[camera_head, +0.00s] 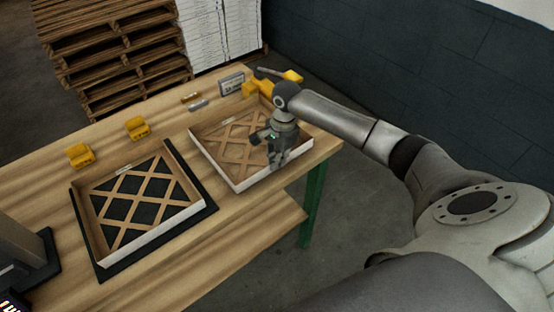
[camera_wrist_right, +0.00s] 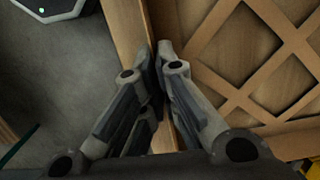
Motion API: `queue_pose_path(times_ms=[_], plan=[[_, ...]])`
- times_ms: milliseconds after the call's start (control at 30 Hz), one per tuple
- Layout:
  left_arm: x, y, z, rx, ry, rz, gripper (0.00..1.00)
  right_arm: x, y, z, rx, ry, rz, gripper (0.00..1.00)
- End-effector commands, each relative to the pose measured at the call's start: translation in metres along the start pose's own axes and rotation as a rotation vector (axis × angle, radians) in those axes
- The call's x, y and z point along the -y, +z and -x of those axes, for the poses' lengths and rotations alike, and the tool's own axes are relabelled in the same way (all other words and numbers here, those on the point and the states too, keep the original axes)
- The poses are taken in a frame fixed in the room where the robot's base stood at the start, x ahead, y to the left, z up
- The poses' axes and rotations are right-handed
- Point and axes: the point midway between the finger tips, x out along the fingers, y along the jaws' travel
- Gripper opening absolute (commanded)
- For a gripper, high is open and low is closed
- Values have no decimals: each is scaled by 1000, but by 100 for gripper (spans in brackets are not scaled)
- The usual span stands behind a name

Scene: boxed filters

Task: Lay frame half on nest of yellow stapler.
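A frame half (camera_head: 212,158) with a brown lattice and pale outer walls lies at the right end of the wooden table. My right gripper (camera_head: 273,152) is over its right-hand wall. In the wrist view its fingers (camera_wrist_right: 161,60) close on either side of the thin wall of this frame half (camera_wrist_right: 220,35). Another lattice frame half (camera_head: 158,232) lies on a black nest plate (camera_head: 205,212) to the left. A yellow stapler (camera_head: 258,88) sits behind the right frame half, partly hidden by my arm. My left gripper is not in view.
Two yellow blocks (camera_head: 80,155) (camera_head: 137,128) stand along the table's back edge. A small grey sign (camera_head: 231,84) is near the stapler. A grey block on a black base (camera_head: 25,250) stands at the left. Bare table (camera_head: 215,245) lies in front.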

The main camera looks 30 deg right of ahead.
Motion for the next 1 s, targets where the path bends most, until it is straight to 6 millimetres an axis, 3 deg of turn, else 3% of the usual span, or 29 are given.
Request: queue_pose_path(times_ms=[800,900,1000], plan=[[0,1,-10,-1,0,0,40,0,-1,-4,0,-1,0,0],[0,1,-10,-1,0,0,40,0,-1,-4,0,-1,0,14],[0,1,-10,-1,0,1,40,0,-1,-4,0,0,0,14]])
